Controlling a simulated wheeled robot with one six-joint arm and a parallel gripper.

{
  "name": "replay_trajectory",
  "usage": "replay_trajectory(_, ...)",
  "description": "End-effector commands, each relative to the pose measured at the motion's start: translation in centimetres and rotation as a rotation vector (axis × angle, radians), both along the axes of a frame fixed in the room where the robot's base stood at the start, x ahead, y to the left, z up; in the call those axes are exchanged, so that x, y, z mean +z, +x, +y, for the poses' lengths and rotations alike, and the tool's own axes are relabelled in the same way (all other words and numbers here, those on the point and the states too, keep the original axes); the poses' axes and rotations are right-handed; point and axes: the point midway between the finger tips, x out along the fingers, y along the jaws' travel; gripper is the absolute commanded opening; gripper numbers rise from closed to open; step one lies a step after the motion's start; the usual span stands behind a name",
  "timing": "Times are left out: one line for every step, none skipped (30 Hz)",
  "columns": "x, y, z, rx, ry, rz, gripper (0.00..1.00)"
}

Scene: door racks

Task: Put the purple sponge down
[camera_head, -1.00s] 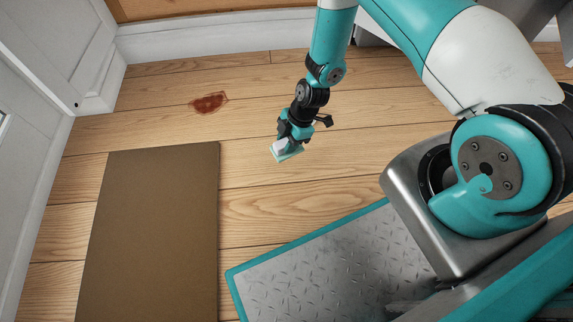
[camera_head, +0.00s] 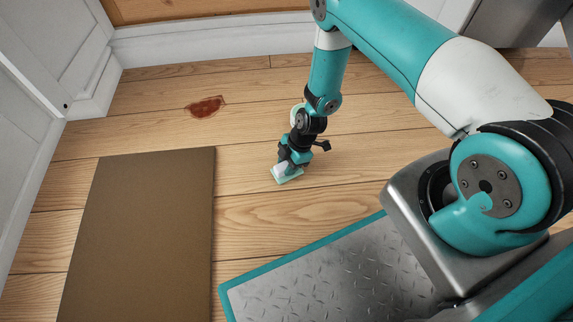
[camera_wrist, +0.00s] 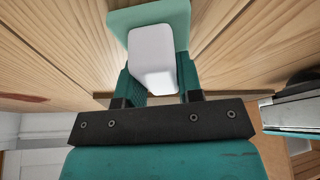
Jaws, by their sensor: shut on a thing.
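No purple sponge shows. My gripper (camera_head: 289,164) is shut on a white block (camera_wrist: 152,55) with a flat mint-green pad (camera_wrist: 120,18) at its far end. In the head view the pale pad (camera_head: 288,175) is under the gripper, at or just above the wooden floor; I cannot tell whether it touches. In the wrist view the white block sits between the teal fingers. The fingers hide part of its sides.
A dark red stain (camera_head: 205,107) lies on the floor to the upper left of the gripper. A brown mat (camera_head: 140,230) lies to the left. White panelled doors (camera_head: 35,120) stand at the far left. Bare wooden floor (camera_head: 250,205) surrounds the gripper.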

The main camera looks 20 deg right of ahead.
Motion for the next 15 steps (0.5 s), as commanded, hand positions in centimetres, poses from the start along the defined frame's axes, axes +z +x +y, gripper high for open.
replay_trajectory(-0.27,-0.02,0.0,0.0,0.0,0.0,0.06)
replay_trajectory(-0.28,-0.02,0.01,0.0,0.0,0.0,0.36)
replay_trajectory(-0.19,-0.02,0.0,0.0,0.0,0.0,0.45)
replay_trajectory(-0.19,-0.02,0.0,0.0,0.0,0.0,0.52)
replay_trajectory(-0.19,-0.02,0.0,0.0,0.0,0.0,0.59)
replay_trajectory(-0.18,-0.02,0.0,0.0,0.0,0.0,0.59)
replay_trajectory(-0.18,-0.02,0.0,0.0,0.0,0.0,0.59)
replay_trajectory(-0.18,-0.02,0.0,0.0,0.0,0.0,0.59)
replay_trajectory(-0.18,-0.02,0.01,0.0,0.0,0.0,0.59)
replay_trajectory(-0.18,-0.02,0.01,0.0,0.0,0.0,0.59)
replay_trajectory(-0.18,-0.02,0.01,0.0,0.0,0.0,0.59)
replay_trajectory(-0.16,-0.01,0.0,0.0,0.0,0.0,0.59)
replay_trajectory(-0.09,-0.01,0.0,0.0,0.0,0.0,0.59)
replay_trajectory(0.06,0.0,0.01,0.0,0.0,0.0,0.59)
replay_trajectory(0.37,0.02,-0.02,0.0,0.0,0.0,0.59)
